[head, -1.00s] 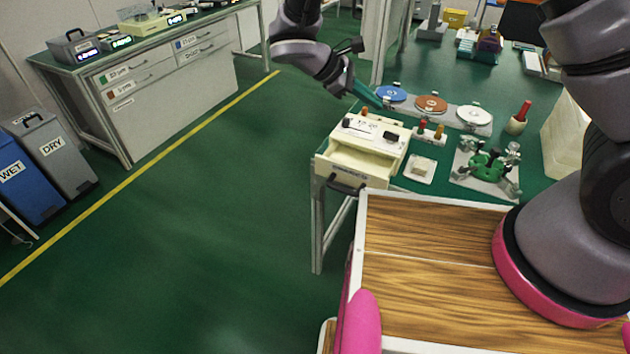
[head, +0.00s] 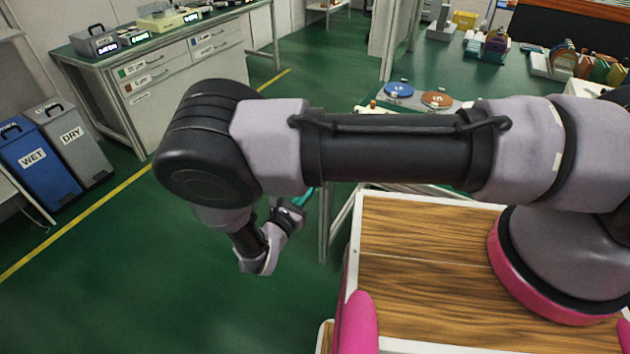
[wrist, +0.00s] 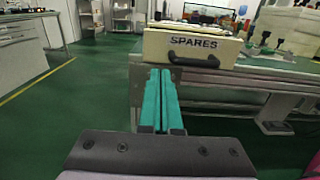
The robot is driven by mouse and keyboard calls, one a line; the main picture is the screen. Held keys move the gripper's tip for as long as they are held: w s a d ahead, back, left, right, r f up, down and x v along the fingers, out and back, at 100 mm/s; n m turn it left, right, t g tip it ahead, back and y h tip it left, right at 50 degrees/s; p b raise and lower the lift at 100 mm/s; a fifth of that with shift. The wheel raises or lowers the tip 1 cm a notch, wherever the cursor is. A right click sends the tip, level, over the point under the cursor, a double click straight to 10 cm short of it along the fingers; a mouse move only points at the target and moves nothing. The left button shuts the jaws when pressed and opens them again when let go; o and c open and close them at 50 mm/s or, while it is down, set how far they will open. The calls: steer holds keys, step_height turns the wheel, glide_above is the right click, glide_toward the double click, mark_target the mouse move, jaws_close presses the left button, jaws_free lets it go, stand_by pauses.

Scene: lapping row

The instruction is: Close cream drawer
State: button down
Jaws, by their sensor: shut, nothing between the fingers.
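In the wrist view the cream drawer (wrist: 195,48) shows its front, with a SPARES label and a black bar handle (wrist: 196,61). It sits at the edge of the green bench, and the front hides how far out it stands. My gripper (wrist: 159,72) has teal fingers, shut together and empty. They point forward with their tips just below the drawer front in the picture, towards its left part; contact cannot be told. In the head view my gripper (head: 303,196) is low beside the bench, partly hidden, and my arm covers the drawer.
The green bench (head: 470,75) carries a blue disc (head: 398,89) and an orange disc (head: 437,99). A bench leg (head: 324,225) stands near my gripper. Blue WET (head: 38,158) and grey DRY (head: 72,140) bins are at left. The green floor between is clear.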

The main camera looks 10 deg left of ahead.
steer(key=x, duration=1.2)
steer(key=shift+w, duration=0.2)
steer(key=shift+d, duration=0.1)
steer(key=x, duration=0.9)
steer(key=shift+f, duration=0.1)
steer(key=shift+w+d, duration=0.1)
steer(key=shift+w, duration=0.15)
